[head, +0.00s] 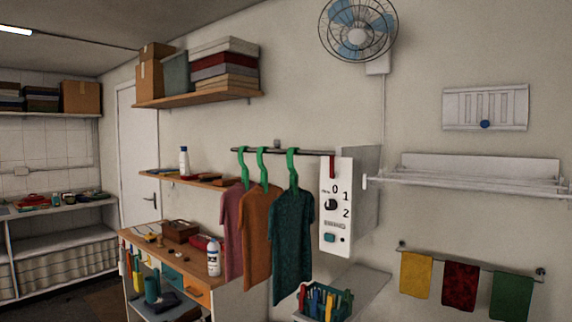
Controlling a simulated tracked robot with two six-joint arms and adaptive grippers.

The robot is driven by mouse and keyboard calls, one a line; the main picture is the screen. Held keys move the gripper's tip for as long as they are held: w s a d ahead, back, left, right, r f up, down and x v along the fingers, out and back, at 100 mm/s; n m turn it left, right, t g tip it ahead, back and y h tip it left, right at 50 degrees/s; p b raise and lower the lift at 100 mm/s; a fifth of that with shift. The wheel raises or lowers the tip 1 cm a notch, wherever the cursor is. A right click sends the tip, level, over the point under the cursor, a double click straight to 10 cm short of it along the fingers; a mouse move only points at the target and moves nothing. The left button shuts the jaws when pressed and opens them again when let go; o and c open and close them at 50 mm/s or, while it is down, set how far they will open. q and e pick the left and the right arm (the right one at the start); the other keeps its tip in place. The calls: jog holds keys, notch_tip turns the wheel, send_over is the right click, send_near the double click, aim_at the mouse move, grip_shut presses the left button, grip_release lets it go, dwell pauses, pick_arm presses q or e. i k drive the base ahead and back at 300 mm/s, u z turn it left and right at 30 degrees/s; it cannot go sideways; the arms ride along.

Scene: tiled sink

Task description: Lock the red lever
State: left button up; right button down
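A white control box (337,225) is mounted on the wall right of the hanging shirts. A small red lever (332,166) points upright at the top left of its front face. Below it are a black dial (331,204) marked 0, 1 and 2, and a teal button (329,238). Whether the lever is locked cannot be told at this size. Neither of my grippers is in view.
Shirts (291,245) hang on green hangers from a rail (283,151) beside the box. A basket (323,303) of colourful items stands below on a ledge. A white drying rack (478,180) and a towel bar (470,259) are to the right.

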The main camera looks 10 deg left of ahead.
aim_at(332, 174)
jog(key=u, duration=0.65)
jog(key=i, duration=0.7)
jog(key=u, duration=0.15)
